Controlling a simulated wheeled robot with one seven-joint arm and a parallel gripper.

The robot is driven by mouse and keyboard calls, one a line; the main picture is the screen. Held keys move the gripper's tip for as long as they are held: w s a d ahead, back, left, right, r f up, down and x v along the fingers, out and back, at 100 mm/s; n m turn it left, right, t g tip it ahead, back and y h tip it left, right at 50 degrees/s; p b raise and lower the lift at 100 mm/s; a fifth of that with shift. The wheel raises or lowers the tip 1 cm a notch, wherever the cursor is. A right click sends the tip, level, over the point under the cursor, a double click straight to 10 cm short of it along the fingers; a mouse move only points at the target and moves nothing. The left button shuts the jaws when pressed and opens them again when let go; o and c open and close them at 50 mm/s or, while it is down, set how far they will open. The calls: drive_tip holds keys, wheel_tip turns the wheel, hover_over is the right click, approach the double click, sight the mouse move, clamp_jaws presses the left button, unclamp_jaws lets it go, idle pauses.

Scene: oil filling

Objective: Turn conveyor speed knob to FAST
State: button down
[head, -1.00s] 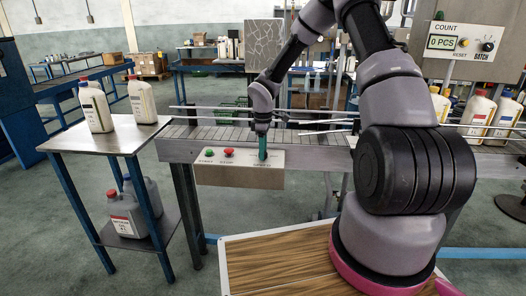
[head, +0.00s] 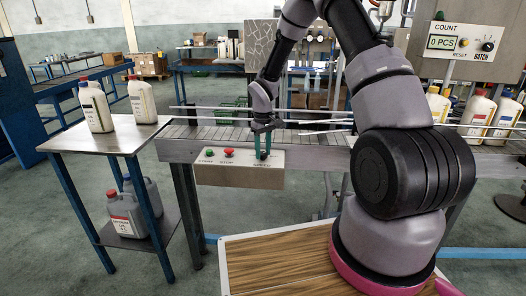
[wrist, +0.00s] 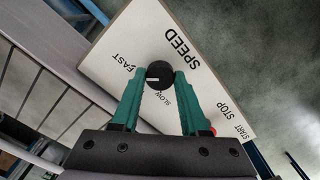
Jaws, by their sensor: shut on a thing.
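The speed knob (wrist: 159,75) is small, round and black. It sits on a white control panel lettered SPEED, FAST and SLOW. A pale mark on the knob points left in the wrist view, on the side of the FAST lettering; its exact setting is hard to read. My gripper (wrist: 161,76) has its green fingers on either side of the knob and is shut on it. In the head view my gripper (head: 263,155) points down at the right part of the panel (head: 225,172), where the fingers partly hide the knob.
A green button (head: 209,152) and a red button (head: 229,152) sit left on the panel. The conveyor (head: 200,132) runs behind it with thin guide rails. A metal side table (head: 105,140) with white bottles stands at the left. A counter box (head: 462,42) is at the right.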

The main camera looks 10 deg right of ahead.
sight(263, 153)
drive_tip(key=shift+m, duration=0.7)
drive_tip(key=shift+c, duration=2.1)
unclamp_jaws()
wheel_tip(263, 153, up, 11)
